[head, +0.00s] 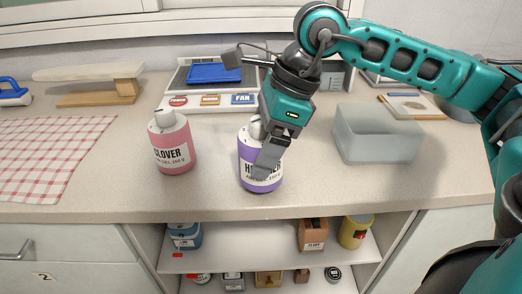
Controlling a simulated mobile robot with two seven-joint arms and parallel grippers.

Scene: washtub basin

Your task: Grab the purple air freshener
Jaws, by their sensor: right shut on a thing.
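The purple air freshener (246,160) is a bottle with a purple body, a white label and a pale top. It stands upright on the countertop near its front edge. My right gripper (265,165) comes down from above and is shut on it. The gripper's fingers cover part of the label and the top. My left gripper is not in view.
A pink bottle (171,143) labelled CLOVER stands to the left. A translucent bin (376,135) is to the right. A control panel (208,101) lies behind. A checkered cloth (55,155) is at the far left. Open shelves (270,259) below the counter hold several items.

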